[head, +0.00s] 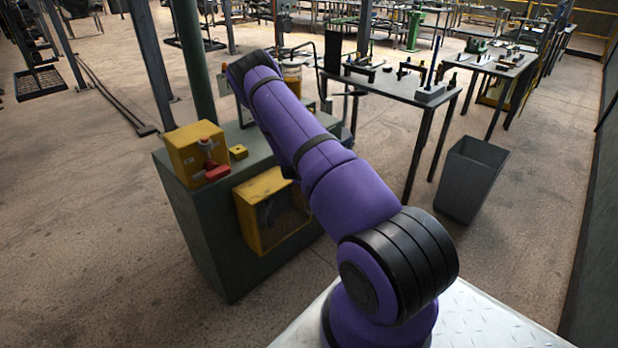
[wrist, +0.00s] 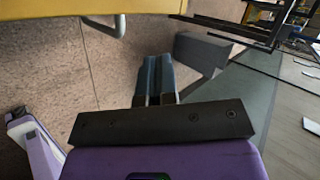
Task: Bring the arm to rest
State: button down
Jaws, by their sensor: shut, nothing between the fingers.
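My purple arm reaches up and left in the head view, from the pale metal plate at the bottom over a dark green cabinet (head: 212,235). My gripper (wrist: 158,75) shows in the wrist view, its two dark fingers side by side with no visible gap and nothing between them. It is apart from a yellow surface (wrist: 60,8) with a grey bent handle (wrist: 117,27) at the top of that view. In the head view the fingers are hidden behind the arm's far end.
On the cabinet stand a yellow box (head: 190,148) with a red-handled part (head: 211,170) and a small yellow block (head: 238,152). An open yellow box (head: 258,235) is on its front. Right are a grey bin (head: 466,185) and a dark workbench (head: 400,88).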

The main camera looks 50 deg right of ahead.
jog(key=shift+s+a+r, duration=0.2)
jog(key=a+r+m+h, duration=0.1)
jog(key=a+r+m, duration=0.3)
jog(key=r, duration=0.7)
jog(key=a+r+m, duration=0.2)
jog(key=r+m, duration=0.5)
jog(key=r, duration=0.3)
jog(key=a+r+m+h, duration=0.15)
jog(key=r+m, duration=0.35)
jog(key=r, duration=0.6)
jog(key=s+a+r+m+y, duration=0.2)
jog(key=s+a+r+m, duration=0.3)
jog(key=a+r+m, duration=0.3)
jog(key=s+a+r+m+y, duration=0.3)
jog(key=s+a+r+m, duration=0.5)
jog(key=s+a+r, duration=0.4)
jog(key=s+a+r+m+t+y, duration=0.1)
jog(key=s+a+m+y, duration=0.5)
jog(key=s+a, duration=0.8)
jog(key=s+m, duration=0.2)
jog(key=s, duration=0.2)
jog(key=shift+s+a+r+t, duration=0.2)
jog(key=shift+s+r+t, duration=0.1)
jog(key=shift+r, duration=0.1)
